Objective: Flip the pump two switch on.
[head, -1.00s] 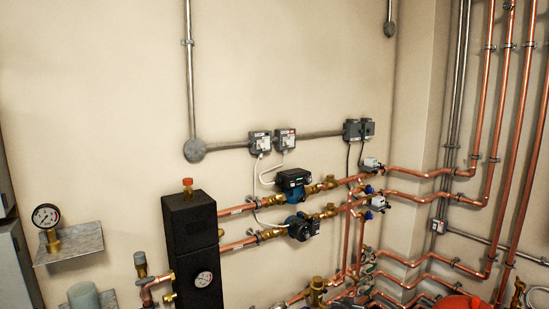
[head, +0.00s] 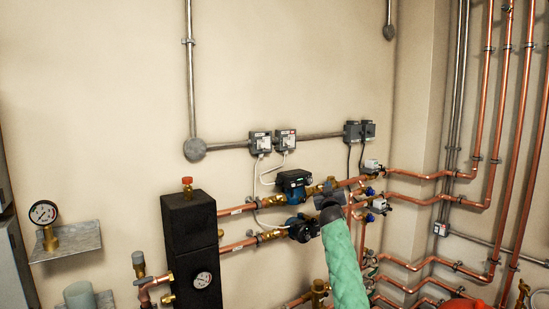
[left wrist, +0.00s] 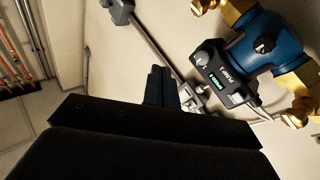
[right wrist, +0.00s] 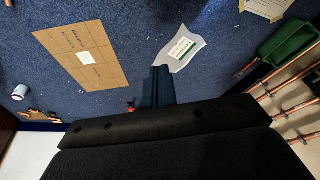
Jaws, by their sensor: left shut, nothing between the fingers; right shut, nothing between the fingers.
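Two grey switch boxes hang side by side on the wall conduit in the head view: a left one (head: 260,142) and a right one (head: 286,140) with a red mark. Their labels are too small to read, so I cannot tell which serves pump two. My left gripper (head: 326,190) is shut and empty, right of and below both boxes, in front of the pipes. In the left wrist view its shut fingers (left wrist: 162,84) partly cover a switch box (left wrist: 192,98). My right gripper (right wrist: 164,84) is shut and empty above the floor.
The upper pump (head: 293,182) and lower pump (head: 302,228) sit on copper pipes below the boxes. A pump labelled PUMP 1 (left wrist: 262,46) shows in the left wrist view. Two darker boxes (head: 352,131) hang farther right. Cardboard (right wrist: 85,55) lies on the blue floor.

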